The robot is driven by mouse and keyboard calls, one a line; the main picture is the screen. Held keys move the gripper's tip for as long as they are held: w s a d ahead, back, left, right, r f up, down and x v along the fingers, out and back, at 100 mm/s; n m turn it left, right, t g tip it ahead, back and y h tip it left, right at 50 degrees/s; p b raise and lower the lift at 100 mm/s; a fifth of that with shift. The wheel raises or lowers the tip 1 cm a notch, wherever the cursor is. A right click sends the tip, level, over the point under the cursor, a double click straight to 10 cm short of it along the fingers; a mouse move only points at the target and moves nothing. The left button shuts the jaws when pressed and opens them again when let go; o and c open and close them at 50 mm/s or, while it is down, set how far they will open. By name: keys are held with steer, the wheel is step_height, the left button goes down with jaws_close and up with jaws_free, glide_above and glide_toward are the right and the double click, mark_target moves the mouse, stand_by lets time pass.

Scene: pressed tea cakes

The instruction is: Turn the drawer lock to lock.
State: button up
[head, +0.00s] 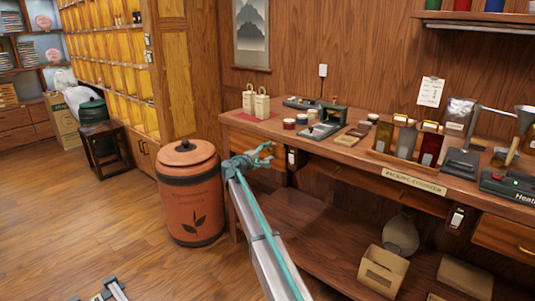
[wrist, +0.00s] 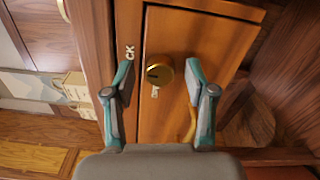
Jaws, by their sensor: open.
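The drawer lock (wrist: 159,74) is a round brass knob with a dark slot, set in an orange-brown wooden drawer front (wrist: 205,45). The slot looks roughly level across the wrist picture. A small pale mark sits just below it, and letters ending in "CK" show to its left. My gripper (wrist: 159,80) is open and empty, with one finger to each side of the lock. I cannot tell how far short of the lock the fingertips are. In the head view my gripper (head: 262,160) is at the counter's left front and hides the lock.
A brass drawer handle (wrist: 190,126) is close to my right finger in the wrist view. A large orange lidded canister (head: 191,195) stands on the floor left of my gripper. The counter (head: 345,152) above holds paper bags, tins and tools. The floor at left is mostly clear.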

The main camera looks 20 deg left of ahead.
steer(key=v, duration=1.2)
